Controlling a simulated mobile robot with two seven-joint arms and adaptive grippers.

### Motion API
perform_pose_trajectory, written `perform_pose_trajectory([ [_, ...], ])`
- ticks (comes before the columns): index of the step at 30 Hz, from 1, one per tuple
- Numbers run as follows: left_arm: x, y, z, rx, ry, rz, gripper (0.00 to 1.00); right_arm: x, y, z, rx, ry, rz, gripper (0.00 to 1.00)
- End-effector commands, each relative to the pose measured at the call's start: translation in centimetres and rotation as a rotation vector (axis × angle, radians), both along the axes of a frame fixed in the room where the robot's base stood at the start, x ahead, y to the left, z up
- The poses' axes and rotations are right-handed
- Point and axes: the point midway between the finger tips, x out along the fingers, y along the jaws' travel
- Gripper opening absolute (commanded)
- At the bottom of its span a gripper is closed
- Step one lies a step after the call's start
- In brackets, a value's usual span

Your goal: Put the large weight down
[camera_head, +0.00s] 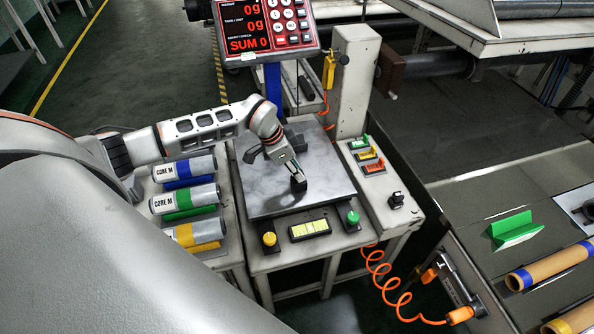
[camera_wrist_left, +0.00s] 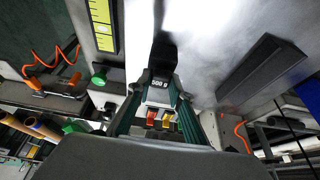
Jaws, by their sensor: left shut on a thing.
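My left gripper (camera_head: 293,172) is over the metal plate of the scale (camera_head: 262,192), towards the plate's right side. It is shut on a black weight (camera_head: 299,185). In the left wrist view the weight (camera_wrist_left: 160,82) shows a "500 g" mark between the two fingers (camera_wrist_left: 160,95). The plate's bright surface (camera_wrist_left: 200,35) lies beyond it. I cannot tell whether the weight's underside touches the plate. The red display (camera_head: 246,22) reads 0 g, 0 g and SUM 0. My right gripper is not in view.
A long dark block (camera_wrist_left: 262,72) shows by the plate in the left wrist view. A rack of "CORE M" rolls (camera_head: 185,200) stands left of the scale. A box with colored switches (camera_head: 367,154) stands right. The plate's front part is clear.

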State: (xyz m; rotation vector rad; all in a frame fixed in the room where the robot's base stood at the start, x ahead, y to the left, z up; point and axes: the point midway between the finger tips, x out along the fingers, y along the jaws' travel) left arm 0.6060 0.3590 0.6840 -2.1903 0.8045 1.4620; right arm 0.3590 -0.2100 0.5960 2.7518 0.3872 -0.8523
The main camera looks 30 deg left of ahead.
Motion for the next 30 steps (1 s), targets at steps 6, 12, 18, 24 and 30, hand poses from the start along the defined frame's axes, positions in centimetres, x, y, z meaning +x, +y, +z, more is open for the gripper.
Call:
perform_pose_trajectory([
  [6, 0.1, 0.0, 0.1, -0.001, -0.003, 0.000, 0.00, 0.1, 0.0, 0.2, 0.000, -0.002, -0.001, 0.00],
  [12, 0.0, 0.0, -0.2, 0.000, 0.000, 0.000, 0.37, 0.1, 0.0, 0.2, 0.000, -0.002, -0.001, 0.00],
  [18, 0.0, 0.0, -0.2, 0.000, 0.000, 0.000, 0.37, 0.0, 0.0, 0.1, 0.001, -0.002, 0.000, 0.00],
  [24, -0.1, 0.2, 0.7, 0.001, -0.002, 0.001, 0.37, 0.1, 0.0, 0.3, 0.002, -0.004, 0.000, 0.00],
  [30, -1.0, 1.1, 4.1, 0.003, -0.005, 0.001, 0.37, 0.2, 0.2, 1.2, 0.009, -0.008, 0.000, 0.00],
])
